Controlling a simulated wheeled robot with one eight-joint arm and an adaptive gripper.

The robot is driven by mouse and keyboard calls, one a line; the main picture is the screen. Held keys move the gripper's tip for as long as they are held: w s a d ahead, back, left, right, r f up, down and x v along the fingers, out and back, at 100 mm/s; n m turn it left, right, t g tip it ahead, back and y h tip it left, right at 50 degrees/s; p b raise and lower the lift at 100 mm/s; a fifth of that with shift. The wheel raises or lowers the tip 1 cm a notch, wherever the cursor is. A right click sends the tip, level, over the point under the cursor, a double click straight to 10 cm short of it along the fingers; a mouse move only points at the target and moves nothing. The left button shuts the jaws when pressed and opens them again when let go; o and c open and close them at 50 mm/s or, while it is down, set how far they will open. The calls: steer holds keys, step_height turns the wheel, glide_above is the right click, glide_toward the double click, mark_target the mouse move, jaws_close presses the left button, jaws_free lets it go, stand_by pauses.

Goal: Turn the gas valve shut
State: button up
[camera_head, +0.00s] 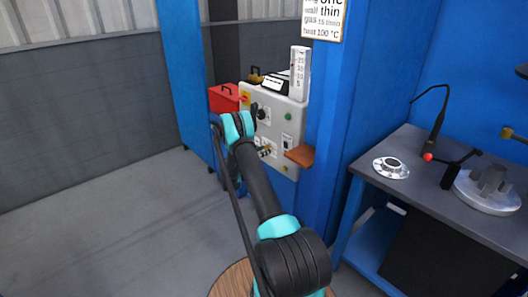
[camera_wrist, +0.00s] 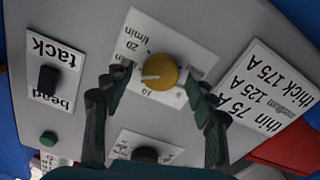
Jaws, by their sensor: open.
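The gas valve appears as a round yellow knob (camera_wrist: 158,72) with a white pointer mark, on a white plate (camera_wrist: 140,38) marked in l/min, in the wrist view. The writing appears upside down there. The pointer mark points left, near the scale figures. My gripper (camera_wrist: 150,88) is open, with one dark finger left of the knob and one right of it. I see no clear contact between the fingers and the knob. In the head view my gripper (camera_head: 265,150) is small and partly hidden by my arm, in front of the grey panel (camera_head: 279,113).
A black tack/bead switch (camera_wrist: 48,79), a green button (camera_wrist: 48,138) and another black knob (camera_wrist: 146,155) sit around the valve. A thickness chart (camera_wrist: 265,92) is at the right. A workbench (camera_head: 420,185) stands right.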

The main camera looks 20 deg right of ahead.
steer(key=c, duration=1.2)
steer(key=shift+o, duration=0.2)
